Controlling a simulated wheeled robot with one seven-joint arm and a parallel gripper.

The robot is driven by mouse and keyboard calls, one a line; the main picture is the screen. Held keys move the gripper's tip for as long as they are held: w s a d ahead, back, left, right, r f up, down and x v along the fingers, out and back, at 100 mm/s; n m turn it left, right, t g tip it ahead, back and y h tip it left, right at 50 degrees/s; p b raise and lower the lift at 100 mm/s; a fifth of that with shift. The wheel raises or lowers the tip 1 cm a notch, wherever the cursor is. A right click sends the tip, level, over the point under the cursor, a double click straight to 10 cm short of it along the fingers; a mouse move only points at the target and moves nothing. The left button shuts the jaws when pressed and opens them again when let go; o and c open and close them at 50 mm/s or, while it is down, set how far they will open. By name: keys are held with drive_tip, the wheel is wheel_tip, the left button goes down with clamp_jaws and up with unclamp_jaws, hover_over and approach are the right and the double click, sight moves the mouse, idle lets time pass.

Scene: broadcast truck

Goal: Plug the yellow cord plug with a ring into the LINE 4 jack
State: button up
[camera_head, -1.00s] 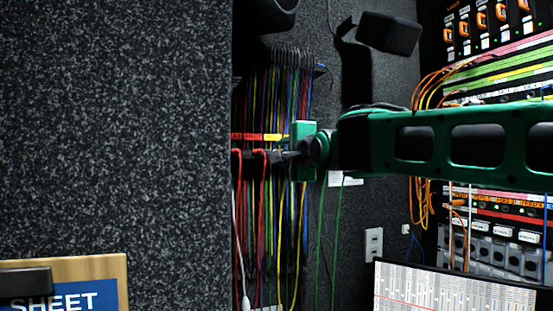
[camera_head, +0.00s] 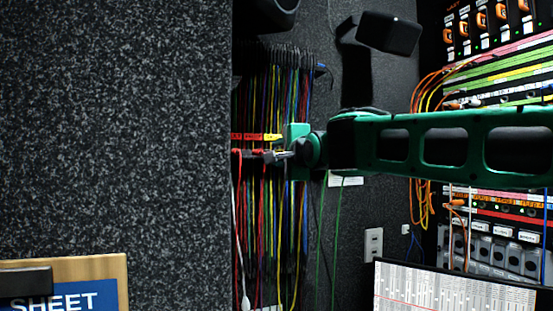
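My gripper (camera_head: 281,156) is at the left end of my green arm, beside the upper part of a row of hanging cords. Its fingers are small and dark against the cords, so whether they are open or shut on something does not show. Several cords (camera_head: 268,210) in red, yellow, green and blue hang in the recess. A small yellow piece (camera_head: 272,137) sits just above the fingers, next to red ones; I cannot tell whether it is a plug or a label. No ringed plug can be made out. The LINE 4 jack cannot be identified in this view.
A speckled dark panel (camera_head: 115,130) fills the left side and borders the recess. A rack (camera_head: 500,205) with jacks and orange cords stands at the right. A monitor (camera_head: 450,292) is at the lower right. A black box (camera_head: 389,33) is mounted above my arm.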

drive_tip(key=shift+r, duration=0.1)
drive_tip(key=shift+c, duration=0.4)
clamp_jaws()
drive_tip(key=o, duration=0.8)
unclamp_jaws()
drive_tip(key=shift+s, duration=0.1)
drive_tip(key=v, duration=1)
drive_tip(key=shift+s+d, duration=0.1)
drive_tip(key=shift+s, duration=0.15)
